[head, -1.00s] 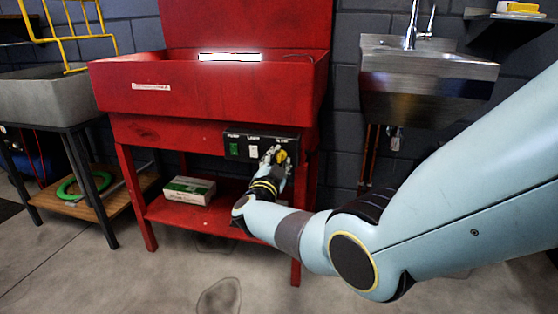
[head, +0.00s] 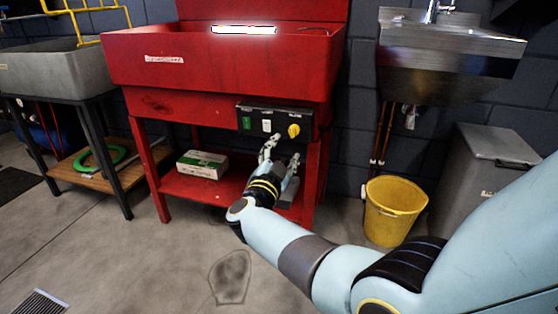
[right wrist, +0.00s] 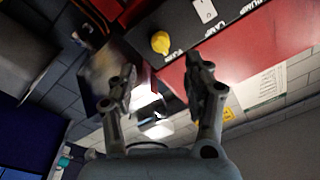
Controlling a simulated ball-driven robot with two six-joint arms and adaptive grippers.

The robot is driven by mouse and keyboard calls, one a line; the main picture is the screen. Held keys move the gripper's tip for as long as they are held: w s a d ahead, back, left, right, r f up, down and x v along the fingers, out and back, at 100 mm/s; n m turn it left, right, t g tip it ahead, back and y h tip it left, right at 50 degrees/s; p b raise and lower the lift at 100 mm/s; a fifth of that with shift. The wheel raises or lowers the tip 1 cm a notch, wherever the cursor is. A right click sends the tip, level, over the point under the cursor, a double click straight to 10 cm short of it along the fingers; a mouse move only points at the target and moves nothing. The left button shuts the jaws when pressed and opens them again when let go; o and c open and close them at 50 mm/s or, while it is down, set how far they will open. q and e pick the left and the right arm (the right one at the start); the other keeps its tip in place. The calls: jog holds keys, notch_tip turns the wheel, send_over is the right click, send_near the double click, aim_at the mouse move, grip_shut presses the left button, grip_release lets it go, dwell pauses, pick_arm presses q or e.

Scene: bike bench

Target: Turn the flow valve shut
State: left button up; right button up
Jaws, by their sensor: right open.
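The flow valve is a yellow knob (head: 294,131) at the right end of the black control panel (head: 265,118) on the front of the red wash bench. In the right wrist view the knob (right wrist: 160,43) shows beyond the fingers, beside a partly readable label. My right gripper (head: 284,153) is open and empty, below and a little left of the knob, apart from it. In the right wrist view its two fingers (right wrist: 164,85) are spread with nothing between them. I cannot tell the knob's exact turn. My left gripper is out of view.
The panel also carries a green switch (head: 247,123) and a white switch (head: 267,126). A white and green box (head: 202,164) sits on the red lower shelf (head: 180,187). A yellow bucket (head: 393,212) and a grey bin (head: 482,165) stand at right. Open floor lies in front.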

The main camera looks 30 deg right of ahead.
jog(key=shift+v, duration=1.8)
jog(key=s+a+f+n+g+y, duration=0.2)
jog(key=s+f+n+y, duration=0.35)
jog(key=s+f, duration=0.5)
jog(key=s+a+f+n+g+y, duration=0.15)
jog(key=s+f+n+y, duration=0.55)
jog(key=s, duration=0.7)
jog(key=s+a+f+n+g+y, duration=0.1)
jog(key=s+f+n+g+y, duration=0.3)
jog(key=s+f, duration=0.75)
pick_arm(q)
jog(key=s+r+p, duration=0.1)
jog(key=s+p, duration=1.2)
jog(key=p, duration=0.1)
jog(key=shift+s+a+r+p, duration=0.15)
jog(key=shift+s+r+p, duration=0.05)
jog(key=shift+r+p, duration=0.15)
pick_arm(e)
jog(key=s+d+r+g+h, duration=0.1)
jog(key=s+g, duration=0.1)
jog(key=s, duration=0.9)
jog(key=s+d+g+h, duration=0.1)
jog(key=s+d+g, duration=0.1)
jog(key=s, duration=1)
jog(key=shift+s+r+n+h, duration=0.25)
jog(key=shift+r+n+h, duration=0.1)
jog(key=shift+n, duration=0.1)
